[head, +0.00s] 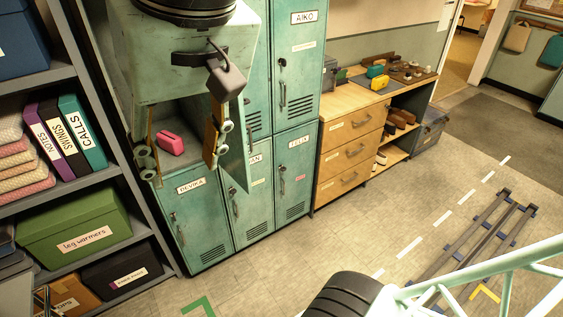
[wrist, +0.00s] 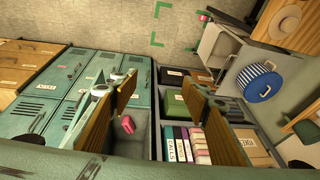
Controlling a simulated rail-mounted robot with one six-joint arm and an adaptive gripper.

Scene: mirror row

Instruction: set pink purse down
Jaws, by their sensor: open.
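The small pink purse (head: 171,143) lies on the floor of an open teal locker compartment (head: 190,112), above the door labelled Devika. In the wrist view the purse (wrist: 127,124) shows just below the tip of the left finger. My gripper (head: 182,150) is open in front of the compartment. In the head view its two brown fingers stand on either side of the purse, with a gap to each. I see nothing between the fingers in the wrist view (wrist: 160,95). My wrist hides the upper part of the compartment in the head view.
An open locker door (head: 241,140) stands close to the right finger. Shelves with binders (head: 60,135) and a green leg warmers box (head: 75,228) are at left. A wooden drawer unit (head: 350,150) stands right of the lockers. The floor in front (head: 290,250) is mostly clear.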

